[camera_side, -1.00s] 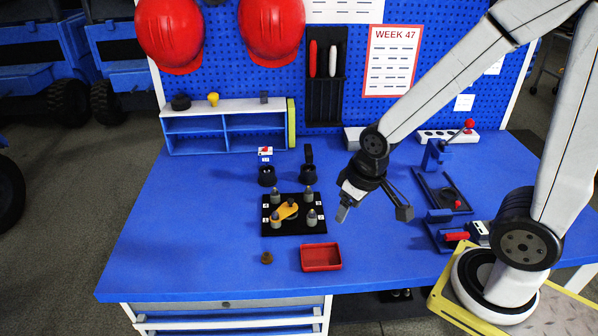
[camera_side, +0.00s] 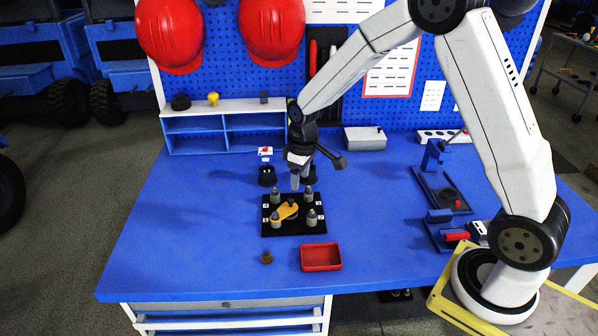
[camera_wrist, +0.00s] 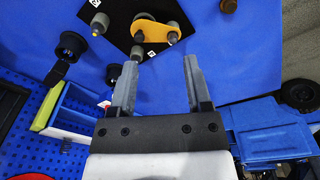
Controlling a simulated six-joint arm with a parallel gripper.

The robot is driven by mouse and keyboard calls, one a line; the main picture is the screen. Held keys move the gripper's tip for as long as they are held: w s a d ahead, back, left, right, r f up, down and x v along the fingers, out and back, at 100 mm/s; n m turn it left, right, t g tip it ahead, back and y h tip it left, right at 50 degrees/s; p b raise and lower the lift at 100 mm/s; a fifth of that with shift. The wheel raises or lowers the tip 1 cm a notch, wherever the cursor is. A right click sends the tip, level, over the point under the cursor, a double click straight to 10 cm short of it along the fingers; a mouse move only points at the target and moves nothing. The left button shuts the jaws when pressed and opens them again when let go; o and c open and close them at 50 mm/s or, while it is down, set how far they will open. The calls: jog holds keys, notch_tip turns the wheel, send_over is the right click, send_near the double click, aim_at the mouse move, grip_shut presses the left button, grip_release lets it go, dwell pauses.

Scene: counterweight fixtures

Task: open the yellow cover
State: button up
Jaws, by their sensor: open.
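The yellow cover (camera_side: 285,211) is a flat orange-yellow piece lying on a black board (camera_side: 300,230) among grey posts. One end is by the front left post (camera_side: 275,219), and a dark knob stands near its other end. In the wrist view the yellow cover (camera_wrist: 157,31) is at the top, partly behind posts and beyond my fingertips. My gripper (camera_side: 295,184) is above the back edge of the board, fingers pointing down. Its two fingers (camera_wrist: 160,62) are apart with nothing between them. I cannot tell whether the cover is fastened.
A red tray (camera_side: 320,268) and a small brown knob (camera_side: 266,258) lie in front of the board. A black cup (camera_side: 267,177) stands behind it; another dark thing is partly hidden by my gripper. A blue fixture (camera_side: 436,185) is at right. The left table area is clear.

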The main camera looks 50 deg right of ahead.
jog(key=n, duration=0.2)
send_over(290, 200)
jog(key=shift+g, duration=0.4)
notch_tip(290, 200, down, 4)
jog(key=shift+d+f, duration=0.1)
jog(key=shift+f, duration=0.15)
jog(key=shift+f, duration=3.95)
grip_shut()
jog(key=shift+r, duration=0.1)
